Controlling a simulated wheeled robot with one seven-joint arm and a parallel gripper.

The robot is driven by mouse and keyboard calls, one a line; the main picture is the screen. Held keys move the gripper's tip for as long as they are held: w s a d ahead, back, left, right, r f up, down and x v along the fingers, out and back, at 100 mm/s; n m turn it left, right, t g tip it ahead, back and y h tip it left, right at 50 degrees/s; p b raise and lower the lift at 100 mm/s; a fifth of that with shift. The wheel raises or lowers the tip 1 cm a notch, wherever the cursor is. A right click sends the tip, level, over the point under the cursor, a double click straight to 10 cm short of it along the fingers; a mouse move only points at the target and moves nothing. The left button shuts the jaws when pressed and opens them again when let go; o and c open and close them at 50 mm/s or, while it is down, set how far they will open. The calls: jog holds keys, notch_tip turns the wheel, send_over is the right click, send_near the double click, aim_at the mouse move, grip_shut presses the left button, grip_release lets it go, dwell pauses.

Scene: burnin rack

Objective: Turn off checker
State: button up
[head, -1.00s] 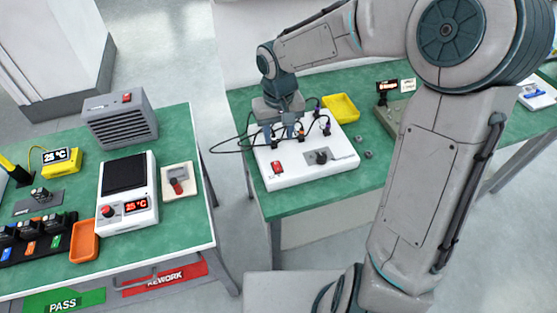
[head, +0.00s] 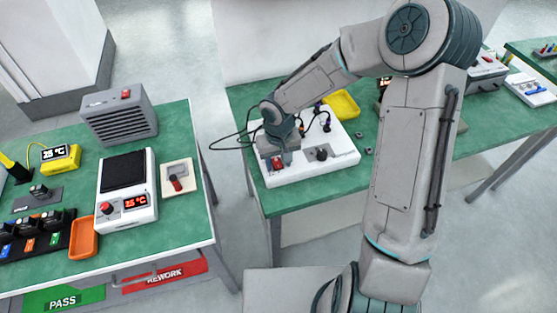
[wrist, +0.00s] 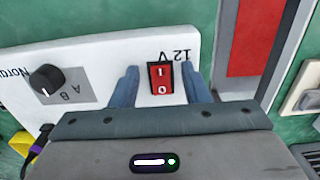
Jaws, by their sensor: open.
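The checker (head: 335,165) is a white box on the right-hand green table. It has a red rocker switch marked I and O beside a "12 V" label, seen in the wrist view (wrist: 161,79), and a black knob (wrist: 46,79) with A and B marks. My gripper (wrist: 160,82) is open and empty. Its two blue fingers stand either side of the red switch, above the checker's face. In the head view my gripper (head: 278,158) partly covers the switch. I cannot tell whether the fingers touch the panel.
Dark cables with plugs (head: 326,122) run at the checker's back, close to my wrist. A yellow tray (head: 342,104) lies behind it. The left table holds a grey heater box (head: 119,117), a white hot plate (head: 127,210) and a lever switch (head: 177,179). A floor gap separates the tables.

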grip_shut()
jog(key=shift+w+a+r+g+p, duration=0.1)
jog(key=shift+w+r+g+p, duration=0.15)
jog(key=shift+g+p, duration=0.6)
jog(key=shift+w+g+h+p, duration=0.2)
jog(key=shift+g+h+p, duration=0.2)
jog(key=shift+g+p, duration=0.15)
jog(key=shift+f, duration=0.1)
grip_release()
